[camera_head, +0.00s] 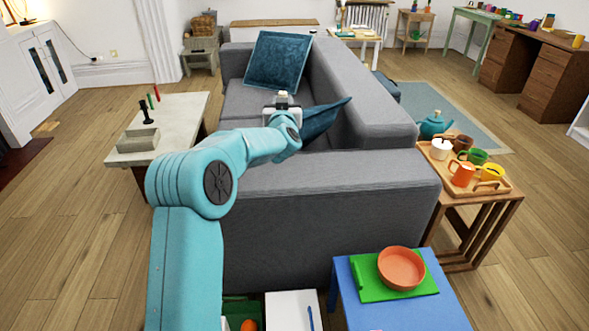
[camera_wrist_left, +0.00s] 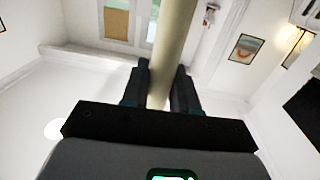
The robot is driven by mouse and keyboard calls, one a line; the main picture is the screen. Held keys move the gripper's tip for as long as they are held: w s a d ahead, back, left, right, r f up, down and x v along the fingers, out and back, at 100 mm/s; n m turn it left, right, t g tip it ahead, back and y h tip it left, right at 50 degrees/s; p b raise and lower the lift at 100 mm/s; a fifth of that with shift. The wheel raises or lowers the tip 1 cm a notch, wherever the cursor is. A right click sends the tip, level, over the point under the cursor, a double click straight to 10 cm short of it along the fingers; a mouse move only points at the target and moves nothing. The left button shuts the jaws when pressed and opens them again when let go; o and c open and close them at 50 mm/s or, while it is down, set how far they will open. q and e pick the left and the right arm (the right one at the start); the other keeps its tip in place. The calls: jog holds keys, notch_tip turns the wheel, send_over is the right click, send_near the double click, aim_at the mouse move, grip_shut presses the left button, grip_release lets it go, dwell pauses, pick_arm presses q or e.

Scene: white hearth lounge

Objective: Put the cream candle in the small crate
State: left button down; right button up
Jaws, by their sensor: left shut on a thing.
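My left gripper (camera_head: 282,104) is in front of the grey sofa in the head view, at the end of my teal arm. In the left wrist view its two dark fingers (camera_wrist_left: 160,88) are shut on the cream candle (camera_wrist_left: 174,35), a long pale cylinder that runs up out of the frame. In the head view only a small pale bit shows at the gripper. The small crate (camera_head: 138,146) is a grey-beige open box at the near end of the pale table at left, apart from the gripper. My right gripper is not in view.
The pale table (camera_head: 182,118) also carries a black holder (camera_head: 144,112), a green candle (camera_head: 150,101) and a red candle (camera_head: 157,93) behind the crate. The grey sofa (camera_head: 330,195) fills the middle. A mug tray (camera_head: 497,185) and a blue table (camera_head: 410,312) stand at right.

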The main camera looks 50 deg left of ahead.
pick_arm(q)
notch_tip(320, 180, down, 18)
jog(key=b, duration=0.4)
jog(key=shift+w+r, duration=0.1)
jog(key=shift+r, duration=0.2)
jog(key=c, duration=1.3)
grip_release()
jog(key=shift+f, duration=0.25)
jog(key=o, duration=0.4)
jog(key=shift+r, duration=0.1)
jog(key=shift+o, duration=0.2)
